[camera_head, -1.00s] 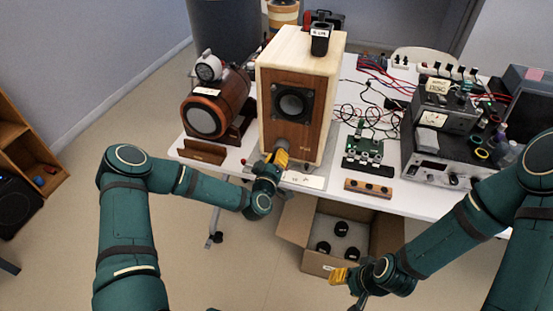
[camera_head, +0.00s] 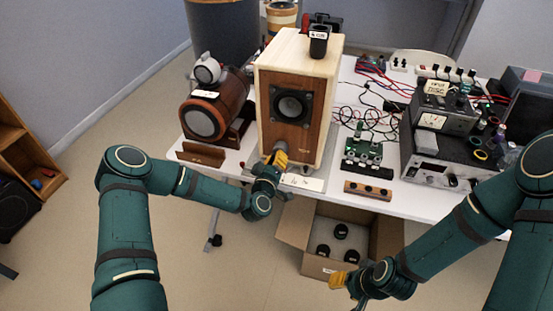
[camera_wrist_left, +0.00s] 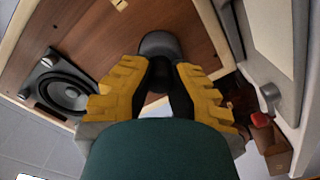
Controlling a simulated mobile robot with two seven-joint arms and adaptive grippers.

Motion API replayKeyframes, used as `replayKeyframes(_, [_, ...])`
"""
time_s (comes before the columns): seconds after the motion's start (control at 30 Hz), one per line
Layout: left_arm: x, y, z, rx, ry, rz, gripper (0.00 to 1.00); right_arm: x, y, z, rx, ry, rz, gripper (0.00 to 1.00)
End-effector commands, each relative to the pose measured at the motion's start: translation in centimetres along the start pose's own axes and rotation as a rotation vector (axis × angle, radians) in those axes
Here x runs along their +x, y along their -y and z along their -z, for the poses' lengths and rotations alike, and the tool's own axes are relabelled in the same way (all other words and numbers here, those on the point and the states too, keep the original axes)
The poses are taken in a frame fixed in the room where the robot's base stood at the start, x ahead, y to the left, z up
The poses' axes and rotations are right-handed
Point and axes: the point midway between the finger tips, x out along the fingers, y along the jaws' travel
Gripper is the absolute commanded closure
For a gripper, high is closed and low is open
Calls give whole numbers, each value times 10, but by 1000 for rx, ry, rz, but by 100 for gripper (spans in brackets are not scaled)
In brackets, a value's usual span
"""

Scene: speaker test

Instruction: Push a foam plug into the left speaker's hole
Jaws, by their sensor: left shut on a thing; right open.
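A tall speaker box (camera_head: 295,113) with a pale wood cabinet and brown front stands on the white table. Its round driver (camera_head: 291,105) also shows in the left wrist view (camera_wrist_left: 66,92). My left gripper (camera_head: 279,159) is shut on a dark grey foam plug (camera_wrist_left: 160,45) at the lower front, below the driver. In the left wrist view the plug's far end meets the brown panel. The hole is hidden behind it, so I cannot tell how deep the plug sits. My right gripper (camera_head: 338,281) is open and empty, low in front of the cardboard box.
A barrel-shaped brown speaker (camera_head: 206,118) stands close at left. The cardboard box (camera_head: 290,229) under the table's front edge holds dark round pieces (camera_head: 341,230). A green circuit board (camera_head: 365,148), wires and stacked instruments (camera_head: 437,142) fill the right side. A dark cup-like object (camera_head: 319,44) tops the speaker.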

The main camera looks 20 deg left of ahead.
Motion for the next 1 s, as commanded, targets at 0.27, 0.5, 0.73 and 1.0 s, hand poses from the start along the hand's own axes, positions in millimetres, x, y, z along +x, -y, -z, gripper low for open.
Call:
replayKeyframes(0.27, [0,0,0,0,0,0,100,0,0,0,0,0,0,53])
replayKeyframes(0.5, [5,0,0,1,-1,-1,100,2,-1,0,0,0,0,53])
replayKeyframes(0.73, [10,0,0,1,-1,0,100,4,-2,0,0,0,0,53])
replayKeyframes(1.0, [16,0,0,1,-1,0,100,7,-2,-1,0,0,0,53])
